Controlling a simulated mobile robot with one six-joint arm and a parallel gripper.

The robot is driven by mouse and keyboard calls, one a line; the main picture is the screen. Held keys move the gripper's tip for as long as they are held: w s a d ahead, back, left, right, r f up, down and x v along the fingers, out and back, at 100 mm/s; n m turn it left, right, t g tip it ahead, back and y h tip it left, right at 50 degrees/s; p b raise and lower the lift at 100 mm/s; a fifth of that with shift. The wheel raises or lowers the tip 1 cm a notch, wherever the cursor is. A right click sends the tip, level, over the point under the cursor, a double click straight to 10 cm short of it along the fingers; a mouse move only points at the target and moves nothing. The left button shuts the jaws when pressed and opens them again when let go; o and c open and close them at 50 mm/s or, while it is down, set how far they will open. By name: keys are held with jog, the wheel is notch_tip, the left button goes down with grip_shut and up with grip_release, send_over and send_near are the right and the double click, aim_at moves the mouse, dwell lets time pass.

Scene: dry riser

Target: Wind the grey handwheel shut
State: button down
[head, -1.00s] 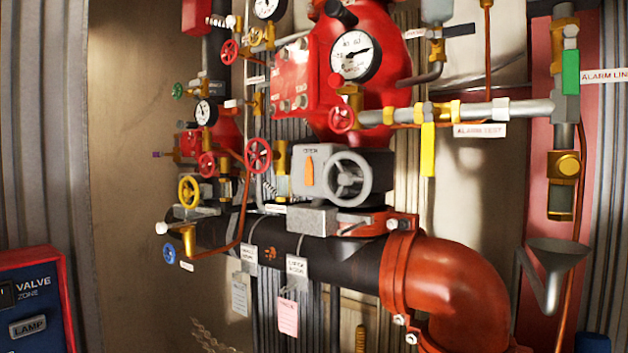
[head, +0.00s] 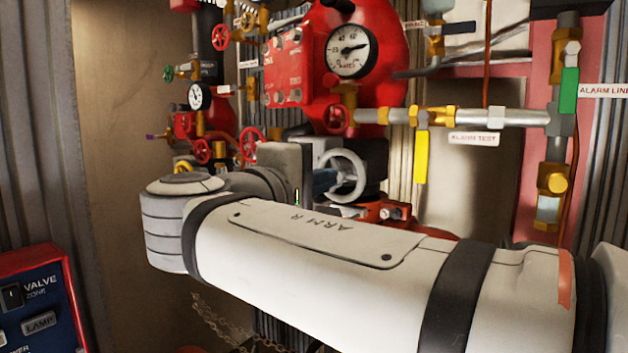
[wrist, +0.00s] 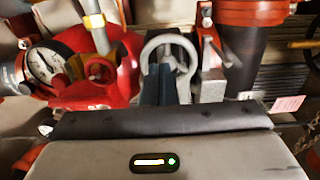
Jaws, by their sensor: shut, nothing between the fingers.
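The grey handwheel (head: 361,168) is on the valve in the middle of the head view, its left part covered by my gripper. My gripper (head: 328,182) is at the wheel's left side and reaches towards its open middle. In the wrist view, the handwheel's rim (wrist: 168,38) shows just beyond my dark blue fingertips (wrist: 168,76), which are together and hold nothing. The fingers overlap the wheel's opening there; I cannot tell whether they touch a spoke or the rim. The valve's box with the orange pointer is hidden behind my gripper and wrist.
The red alarm valve with its pressure gauge (head: 348,52) stands above the wheel. My arm hides most of the lower pipework. A blue panel (head: 38,300) stands at lower left.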

aim_at(358, 179)
jog(key=w+r+p, duration=0.4)
jog(key=w, duration=0.1)
jog(key=f+b, duration=0.2)
jog(key=f, duration=0.1)
jog(key=f+b, duration=0.5)
jog(key=f, duration=0.1)
jog(key=shift+s+d+f, duration=0.1)
jog(key=shift+s, duration=0.2)
jog(key=d+r, duration=0.1)
jog(key=r, duration=0.1)
jog(key=s+d+r+p, duration=0.1)
jog(key=d+r, duration=0.1)
jog(key=shift+s+d, duration=0.2)
jog(key=shift+w+d, duration=0.4)
jog(key=shift+w, duration=0.15)
jog(key=shift+r, duration=0.15)
